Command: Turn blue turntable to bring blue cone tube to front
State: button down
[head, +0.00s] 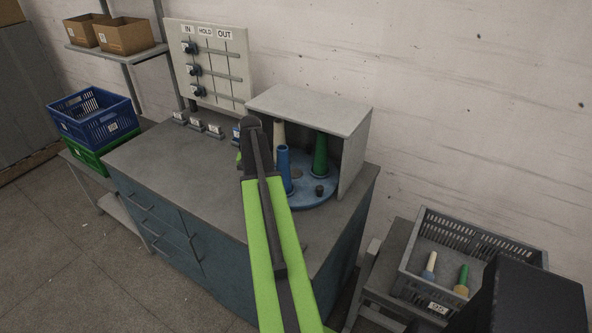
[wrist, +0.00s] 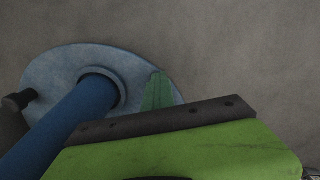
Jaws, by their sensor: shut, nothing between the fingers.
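The blue turntable (head: 313,197) sits on the bench under a grey hood. The blue cone tube (head: 284,172) stands upright on its left part, partly behind my arm. A green cone tube (head: 320,156) stands behind it to the right, and a cream one (head: 279,132) at the back left. A dark knob (head: 320,190) stands near the turntable's right rim. In the wrist view the blue tube (wrist: 62,125) crosses the lower left, over the turntable (wrist: 50,70), with a dark knob at the left rim. My gripper (wrist: 158,92) is shut and empty, beside the blue tube; its tip overlaps the turntable's edge.
The grey hood (head: 312,108) covers the turntable's back. A board (head: 208,65) marked IN, HOLD and OUT stands behind the bench, with small labelled blocks before it. A grey crate (head: 465,228) with two tubes stands at right. The bench's left front is clear.

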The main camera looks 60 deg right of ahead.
jog(key=shift+s+d+f, duration=0.15)
jog(key=shift+d+f, duration=0.15)
jog(key=shift+d, duration=0.2)
jog(key=shift+w+d, duration=0.8)
jog(key=shift+w, duration=0.3)
jog(key=shift+w+a+r+p, duration=0.1)
jog(key=shift+w+r+p, duration=0.3)
jog(key=shift+p, duration=0.35)
jog(key=shift+w+a+r+p, duration=0.4)
jog(key=shift+r+p, duration=0.4)
jog(key=shift+p, duration=0.05)
jog(key=shift+w+a+r+p, duration=0.4)
jog(key=shift+a+r+p, duration=0.05)
jog(key=shift+r+p, duration=0.4)
jog(key=shift+w+a+r+p, duration=0.4)
jog(key=shift+r+p, duration=0.35)
jog(key=shift+p, duration=0.1)
